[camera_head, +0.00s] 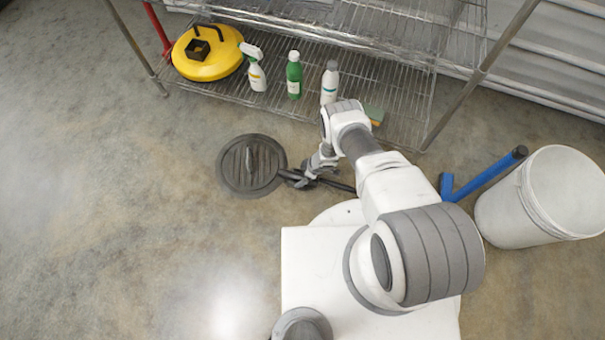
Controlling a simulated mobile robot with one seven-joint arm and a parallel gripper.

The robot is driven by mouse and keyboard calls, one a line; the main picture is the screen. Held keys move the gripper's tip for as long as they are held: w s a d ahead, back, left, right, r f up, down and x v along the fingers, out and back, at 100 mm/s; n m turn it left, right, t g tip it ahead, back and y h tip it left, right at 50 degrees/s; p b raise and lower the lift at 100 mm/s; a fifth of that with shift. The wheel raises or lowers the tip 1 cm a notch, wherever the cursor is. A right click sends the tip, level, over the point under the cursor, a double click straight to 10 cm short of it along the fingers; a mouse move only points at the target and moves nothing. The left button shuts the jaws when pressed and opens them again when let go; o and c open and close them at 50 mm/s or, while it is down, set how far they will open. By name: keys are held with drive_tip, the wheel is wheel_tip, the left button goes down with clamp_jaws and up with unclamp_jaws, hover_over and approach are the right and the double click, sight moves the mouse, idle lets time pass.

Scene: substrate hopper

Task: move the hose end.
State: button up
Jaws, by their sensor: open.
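I cannot tell for certain which thing is the hose end. A blue tube (487,176) with a dark tip lies beside the white bucket, partly hidden by my arm at its lower left. A dark round disc (237,166) with a raised ridge lies flat on the floor left of my gripper. A thin black rod (340,186) shows right of my gripper and runs under my arm. My gripper (298,180) is open, low over the floor at the disc's right edge. Whether it touches the disc or rod is unclear.
A wire shelf (225,90) at the back holds a yellow round device (207,55), a spray bottle (254,70), a green bottle (294,75), a white bottle (329,83) and a sponge (374,114). The left floor is clear.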

drive_tip(key=p+v, duration=0.9)
drive_tip(key=v, duration=0.8)
drive_tip(key=shift+r, duration=0.2)
